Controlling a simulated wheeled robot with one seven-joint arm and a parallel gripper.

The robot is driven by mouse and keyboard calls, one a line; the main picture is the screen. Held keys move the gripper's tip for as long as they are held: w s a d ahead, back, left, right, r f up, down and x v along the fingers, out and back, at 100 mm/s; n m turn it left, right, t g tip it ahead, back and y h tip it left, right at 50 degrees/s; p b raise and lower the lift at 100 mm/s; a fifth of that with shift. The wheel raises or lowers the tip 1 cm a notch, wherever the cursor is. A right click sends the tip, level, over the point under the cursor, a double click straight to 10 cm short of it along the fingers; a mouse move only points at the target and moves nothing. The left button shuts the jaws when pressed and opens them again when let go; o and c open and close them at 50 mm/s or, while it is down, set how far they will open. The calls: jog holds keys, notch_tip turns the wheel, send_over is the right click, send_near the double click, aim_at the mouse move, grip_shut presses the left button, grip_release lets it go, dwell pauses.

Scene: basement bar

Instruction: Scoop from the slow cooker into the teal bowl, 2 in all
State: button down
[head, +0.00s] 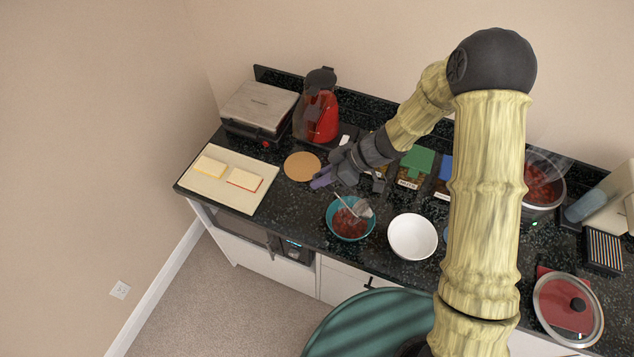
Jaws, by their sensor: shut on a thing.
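The teal bowl (330,222) stands near the counter's front edge with chunky red food in it. My gripper (346,176) is just above and behind the bowl, shut on a ladle (362,208). The ladle slants down, its pale head over or in the bowl; I cannot tell whether it touches the food or still carries any. The slow cooker (545,210) stands open at the right back, with red food inside and steam above it. My arm hides part of the counter left of the cooker.
A white bowl (413,237) stands right of the teal bowl. Behind are a round cork mat (302,166), a red kettle (320,115) and containers with green and blue lids (418,159). A glass lid (568,309) lies at the front right. A board (228,180) lies at the left.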

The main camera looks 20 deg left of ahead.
aim_at(332, 186)
jog(key=shift+d+r+y+b, duration=0.25)
jog(key=shift+d+y+b, duration=0.4)
jog(key=shift+b, duration=0.55)
jog(key=shift+d+r+y+b, duration=0.25)
jog(key=shift+d+y+b, duration=0.2)
jog(key=shift+d+b, duration=0.55)
jog(key=d+b, duration=0.1)
jog(key=d+r+y+b, duration=0.1)
jog(key=b, duration=0.1)
jog(key=shift+s+r+n+y, duration=0.1)
jog(key=shift+s+n+y, duration=0.1)
jog(key=shift+n+y, duration=0.15)
jog(key=d+r+n+y+b, duration=0.1)
jog(key=d+r+y+b, duration=0.1)
jog(key=d, duration=0.4)
jog(key=shift+s+d+r+g+y, duration=0.25)
jog(key=shift+r+g+y, duration=0.2)
jog(key=shift+y, duration=0.8)
